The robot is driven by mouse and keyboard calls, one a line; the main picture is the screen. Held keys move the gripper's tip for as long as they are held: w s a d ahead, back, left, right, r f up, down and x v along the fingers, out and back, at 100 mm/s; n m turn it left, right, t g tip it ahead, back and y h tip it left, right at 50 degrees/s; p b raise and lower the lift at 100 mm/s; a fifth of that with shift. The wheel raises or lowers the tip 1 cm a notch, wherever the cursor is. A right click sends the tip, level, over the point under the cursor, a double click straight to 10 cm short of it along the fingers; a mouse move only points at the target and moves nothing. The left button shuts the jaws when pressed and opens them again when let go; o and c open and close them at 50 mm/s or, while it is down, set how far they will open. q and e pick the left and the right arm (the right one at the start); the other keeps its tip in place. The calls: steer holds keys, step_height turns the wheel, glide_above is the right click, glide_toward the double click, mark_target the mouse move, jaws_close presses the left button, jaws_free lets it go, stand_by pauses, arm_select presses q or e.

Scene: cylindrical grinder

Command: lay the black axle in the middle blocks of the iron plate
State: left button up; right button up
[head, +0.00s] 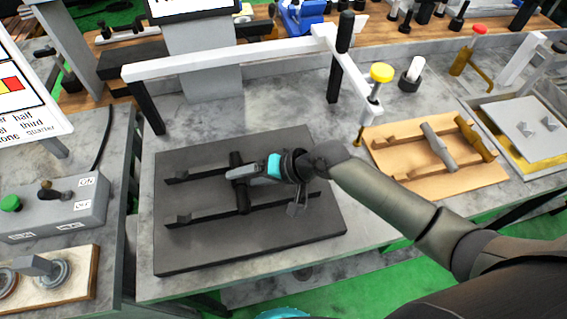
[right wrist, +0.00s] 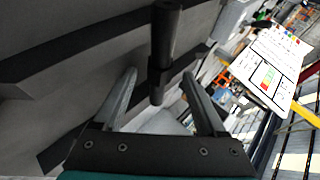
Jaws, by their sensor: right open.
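The black axle (head: 243,200) lies across the two dark rails of the iron plate (head: 190,255), near their middle, in the head view. It also shows as a dark stepped rod (right wrist: 165,35) in the right wrist view. My right gripper (head: 232,174) is over the axle's mid-part and hides some of it. In the right wrist view my right gripper (right wrist: 159,75) has its fingers apart, one on each side of the axle's near end, with gaps visible. Whether the axle sits fully down in the middle blocks cannot be told. My left gripper is not in view.
A tan plate (head: 390,160) with a grey axle (head: 438,147) and a brass-coloured axle lies to the right. A control box (head: 60,205) is on the left table.

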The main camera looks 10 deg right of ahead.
steer(key=v, duration=1.4)
steer(key=shift+r+p, duration=0.4)
steer(key=shift+p, duration=0.05)
